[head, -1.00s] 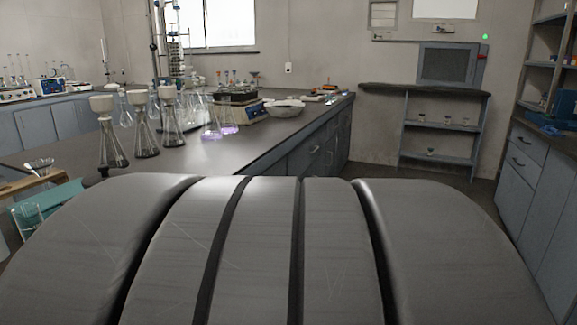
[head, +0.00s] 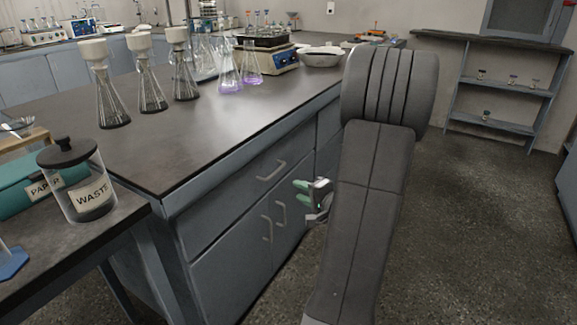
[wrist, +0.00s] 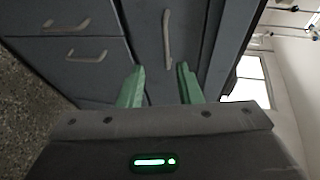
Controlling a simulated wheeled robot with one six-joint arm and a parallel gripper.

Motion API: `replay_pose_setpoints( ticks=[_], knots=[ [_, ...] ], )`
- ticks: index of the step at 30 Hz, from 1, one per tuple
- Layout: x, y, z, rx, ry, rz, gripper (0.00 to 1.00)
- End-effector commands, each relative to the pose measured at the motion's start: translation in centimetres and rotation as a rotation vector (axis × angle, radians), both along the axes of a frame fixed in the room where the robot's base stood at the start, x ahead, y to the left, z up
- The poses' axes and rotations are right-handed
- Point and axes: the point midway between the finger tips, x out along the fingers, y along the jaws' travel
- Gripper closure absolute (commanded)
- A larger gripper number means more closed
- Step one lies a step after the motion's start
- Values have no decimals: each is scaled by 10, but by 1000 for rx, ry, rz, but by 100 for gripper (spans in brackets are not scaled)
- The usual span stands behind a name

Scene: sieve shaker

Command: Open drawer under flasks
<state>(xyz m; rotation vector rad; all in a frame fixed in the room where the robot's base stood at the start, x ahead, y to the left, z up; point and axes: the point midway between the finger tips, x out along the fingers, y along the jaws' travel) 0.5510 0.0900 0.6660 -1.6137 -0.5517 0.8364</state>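A blue-grey drawer (head: 228,193) sits under the dark bench top on the island's near side and looks shut. Its bar handle (head: 271,170) shows in the head view, and the handle also shows in the wrist view (wrist: 166,38). Several conical flasks, one of them a flask with a white funnel (head: 185,80), stand on the bench top above. My gripper (head: 303,193) has green fingers and is open and empty, out in front of the cabinet to the right of the handle. In the wrist view the handle lies beyond the gap between the fingertips (wrist: 160,67), apart from them.
Two cupboard door handles (head: 267,228) are below the drawer. A side table with a WASTE jar (head: 77,180) and a teal box (head: 25,200) stands at the left. The floor (head: 455,220) to the right is clear.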

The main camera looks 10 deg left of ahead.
Motion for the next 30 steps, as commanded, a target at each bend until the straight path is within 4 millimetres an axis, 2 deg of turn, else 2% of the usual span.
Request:
replay_pose_setpoints(
  ticks=[3, 8, 21, 30],
  knots=[
    [15, -4, 1, 22, -28, -35, 68],
    [25, 4, -1, 26, -33, -41, 68],
    [84, 68, -18, 25, -32, -38, 68],
    [107, 93, -23, 26, -32, -42, 68]
  ],
)
